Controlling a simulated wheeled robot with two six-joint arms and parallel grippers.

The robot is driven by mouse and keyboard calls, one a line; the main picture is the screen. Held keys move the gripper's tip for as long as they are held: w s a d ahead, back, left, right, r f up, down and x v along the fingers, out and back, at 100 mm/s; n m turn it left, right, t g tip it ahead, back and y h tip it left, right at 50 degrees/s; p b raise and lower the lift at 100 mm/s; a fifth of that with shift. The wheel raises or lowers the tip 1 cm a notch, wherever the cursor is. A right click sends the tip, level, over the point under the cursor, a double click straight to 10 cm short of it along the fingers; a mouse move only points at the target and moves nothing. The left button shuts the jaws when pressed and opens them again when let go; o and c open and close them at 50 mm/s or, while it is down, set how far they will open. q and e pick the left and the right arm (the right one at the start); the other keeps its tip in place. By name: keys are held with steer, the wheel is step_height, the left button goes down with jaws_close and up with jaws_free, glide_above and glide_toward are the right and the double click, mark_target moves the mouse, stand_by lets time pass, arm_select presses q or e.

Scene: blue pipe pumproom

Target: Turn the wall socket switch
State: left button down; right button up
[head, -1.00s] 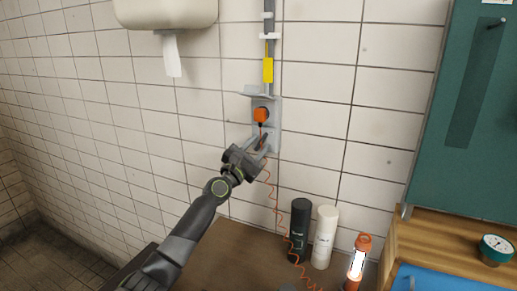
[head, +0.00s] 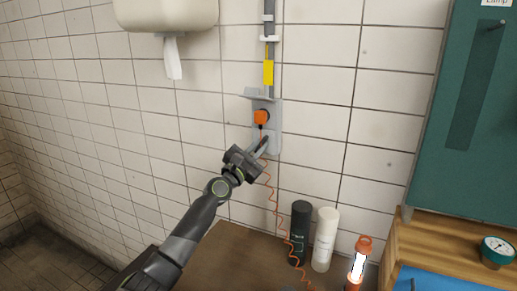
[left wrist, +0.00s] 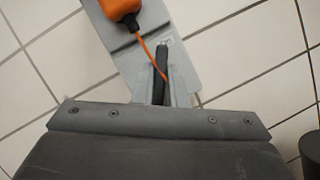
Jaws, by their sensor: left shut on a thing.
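The wall socket (head: 274,112) is a grey plate on the tiled wall, with an orange plug (head: 261,117) in its upper part. The dark switch handle (left wrist: 160,73) stands out from the plate below the plug in the left wrist view. My left gripper (head: 262,148) is at the lower part of the plate, its fingers shut around the switch handle. The fingers and gripper body hide the handle's lower part. An orange cord (left wrist: 147,48) runs from the plug down past the fingers. My right gripper is not in view.
A brown table (head: 235,255) stands below the socket. On it are a black bottle (head: 300,230), a white bottle (head: 325,240) and a lit orange lamp (head: 359,262). A paper dispenser (head: 165,12) hangs at upper left. A green cabinet (head: 470,110) is at right.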

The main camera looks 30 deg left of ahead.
arm_select(q)
steer(key=m+g+h+b, duration=0.1)
steer(key=m, duration=0.3)
steer(key=shift+h, duration=0.3)
steer(key=m+g+h+b, duration=0.1)
steer(key=m, duration=0.3)
steer(key=shift+g, duration=0.4)
steer(key=shift+m+g+p, duration=0.4)
steer(key=shift+m+g, duration=0.5)
steer(key=shift+m, duration=1.6)
steer(key=shift+a, duration=0.1)
steer(key=c, duration=1.5)
jaws_free()
steer(key=shift+o, duration=0.2)
steer(key=shift+r, duration=0.1)
steer(key=shift+s, duration=0.1)
